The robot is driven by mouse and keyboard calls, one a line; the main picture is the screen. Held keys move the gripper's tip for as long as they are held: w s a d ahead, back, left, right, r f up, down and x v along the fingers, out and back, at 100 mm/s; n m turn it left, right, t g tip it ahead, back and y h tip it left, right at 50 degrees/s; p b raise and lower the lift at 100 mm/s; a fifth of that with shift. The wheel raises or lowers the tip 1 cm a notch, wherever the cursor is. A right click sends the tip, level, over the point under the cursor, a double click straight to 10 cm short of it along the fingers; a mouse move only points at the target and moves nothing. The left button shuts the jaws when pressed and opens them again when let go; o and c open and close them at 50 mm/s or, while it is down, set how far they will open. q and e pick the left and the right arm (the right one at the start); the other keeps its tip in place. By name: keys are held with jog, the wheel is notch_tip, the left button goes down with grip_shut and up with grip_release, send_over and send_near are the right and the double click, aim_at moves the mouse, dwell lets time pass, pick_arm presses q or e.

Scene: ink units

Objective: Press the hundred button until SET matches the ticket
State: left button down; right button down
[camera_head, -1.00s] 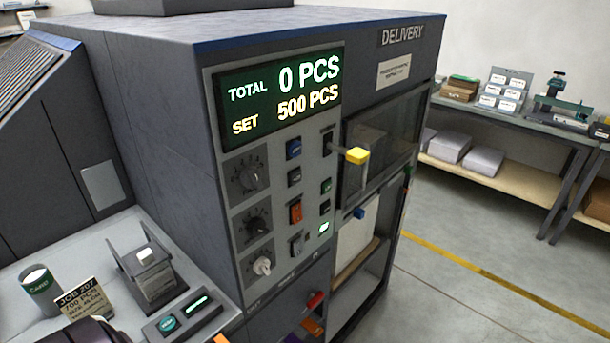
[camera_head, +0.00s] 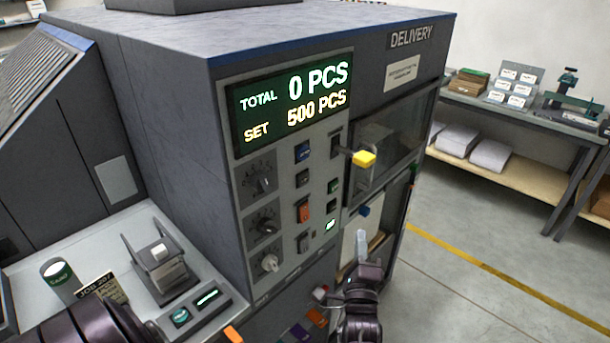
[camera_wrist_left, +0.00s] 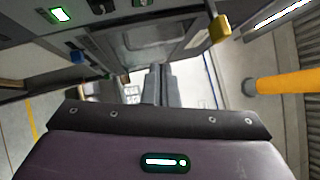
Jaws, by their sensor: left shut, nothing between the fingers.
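The display (camera_head: 290,100) on the machine's front reads TOTAL 0 PCS and SET 500 PCS. Below it, the control panel (camera_head: 285,175) carries dials, switches and small buttons, including a lit one (camera_head: 330,224); their labels are too small to read, so I cannot tell which is the hundred button. The job ticket (camera_head: 100,288) stands at lower left, partly hidden by my arm; its quantity is hard to read now, but read 700 PCS earlier. My left gripper (camera_head: 361,240) is shut and empty, right of and below the panel's buttons; its fingers show together in the left wrist view (camera_wrist_left: 160,84).
A yellow knob (camera_head: 364,158) and a blue knob (camera_head: 363,211) stick out near the gripper.

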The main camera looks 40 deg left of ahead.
aim_at(304, 179)
pick_arm(q)
notch_tip(304, 179, up, 10)
jog(key=s+a+n+g+y, duration=0.1)
jog(key=s+a+y, duration=0.1)
jog(key=s+y, duration=0.1)
jog(key=shift+a+r+y+p, duration=0.15)
jog(key=shift+y+p, duration=0.2)
jog(key=shift+y, duration=0.55)
jog(key=shift+a, duration=0.1)
jog(key=a, duration=0.8)
jog(key=shift+w+a+b, duration=0.3)
jog(key=shift+w, duration=0.1)
dwell(0.6)
